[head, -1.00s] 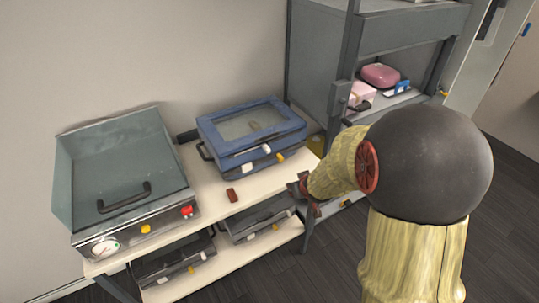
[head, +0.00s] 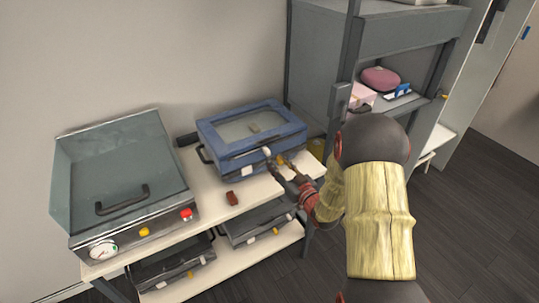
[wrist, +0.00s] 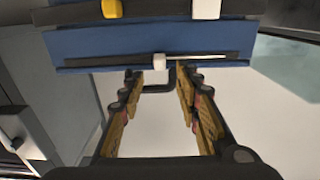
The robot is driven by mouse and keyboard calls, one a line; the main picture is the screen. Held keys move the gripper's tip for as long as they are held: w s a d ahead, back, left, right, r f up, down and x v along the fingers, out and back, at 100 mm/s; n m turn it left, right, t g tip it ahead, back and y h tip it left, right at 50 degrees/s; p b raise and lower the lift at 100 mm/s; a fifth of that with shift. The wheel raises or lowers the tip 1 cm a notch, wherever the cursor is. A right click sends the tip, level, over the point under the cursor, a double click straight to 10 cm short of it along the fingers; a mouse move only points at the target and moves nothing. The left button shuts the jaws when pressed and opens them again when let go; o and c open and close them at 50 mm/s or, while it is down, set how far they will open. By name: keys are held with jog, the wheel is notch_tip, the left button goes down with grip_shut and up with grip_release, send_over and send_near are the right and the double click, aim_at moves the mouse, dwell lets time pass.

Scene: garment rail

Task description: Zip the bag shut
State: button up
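The bag (head: 210,131) is a blue, boxy case with a clear window in its top, lying on the bench. A white zip slider (head: 266,152) sits on its front side; in the wrist view the slider (wrist: 159,62) is on a dark strip (wrist: 95,63), with a thin white line running to the right of it. My gripper (head: 283,172) is in front of the bag's front right part. In the wrist view its two fingers (wrist: 157,78) are spread and empty, with the slider in line between the tips. Whether the tips touch the bag is unclear.
A small red block (head: 232,198) lies before the bag. Drawer-like boxes (head: 258,222) fill the lower shelf. A grey rack (head: 325,70) holding a pink item (head: 381,79) stands right.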

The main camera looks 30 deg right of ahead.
aim_at(269, 153)
jog(key=w, duration=0.6)
jog(key=shift+a+b, duration=0.1)
jog(key=shift+b, duration=0.3)
jog(key=shift+s, duration=0.1)
jog(key=shift+c, duration=1.2)
grip_shut()
